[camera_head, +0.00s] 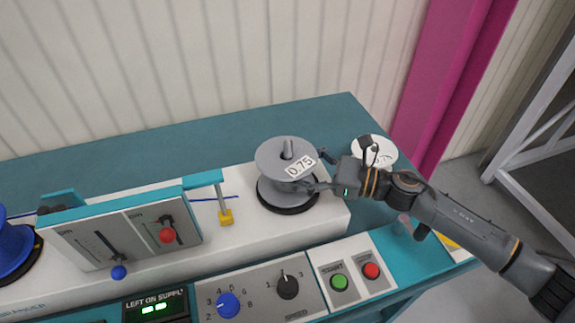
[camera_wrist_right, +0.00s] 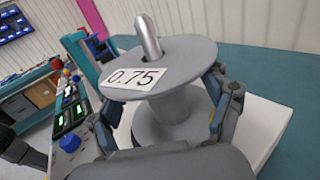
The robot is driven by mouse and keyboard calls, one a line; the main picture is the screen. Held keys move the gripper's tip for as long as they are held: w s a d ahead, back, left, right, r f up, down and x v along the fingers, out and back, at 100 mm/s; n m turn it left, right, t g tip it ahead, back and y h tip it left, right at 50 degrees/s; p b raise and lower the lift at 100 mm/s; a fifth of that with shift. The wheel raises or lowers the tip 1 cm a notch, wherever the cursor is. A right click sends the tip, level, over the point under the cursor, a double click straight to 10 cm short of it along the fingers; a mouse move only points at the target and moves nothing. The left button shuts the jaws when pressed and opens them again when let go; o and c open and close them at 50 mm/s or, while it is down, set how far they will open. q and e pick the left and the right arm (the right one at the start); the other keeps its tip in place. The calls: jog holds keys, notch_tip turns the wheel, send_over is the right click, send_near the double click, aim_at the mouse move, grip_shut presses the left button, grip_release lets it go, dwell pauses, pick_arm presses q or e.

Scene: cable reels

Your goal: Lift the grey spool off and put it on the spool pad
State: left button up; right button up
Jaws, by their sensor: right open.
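The grey spool (camera_head: 272,158), with a 0.75 label on its top flange, sits upright on a black round base (camera_head: 289,207) at the right end of the white machine top. A metal spindle sticks up through its middle. My right gripper (camera_head: 313,170) is open at the spool's right side. In the right wrist view, the fingers (camera_wrist_right: 165,105) stand on both sides of the grey spool (camera_wrist_right: 190,55), around its core below the top flange; I cannot tell if they touch it. A white round disc (camera_head: 374,150), perhaps the spool pad, lies behind my right gripper, partly hidden. My left gripper is not in view.
A blue spool (camera_head: 12,250) stands at the far left. Buttons and dials (camera_head: 288,287) line the front. The teal surface behind is clear.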

jog(key=shift+p+x, duration=0.3)
jog(key=shift+x, duration=1.2)
jog(key=shift+d, duration=0.15)
grip_shut()
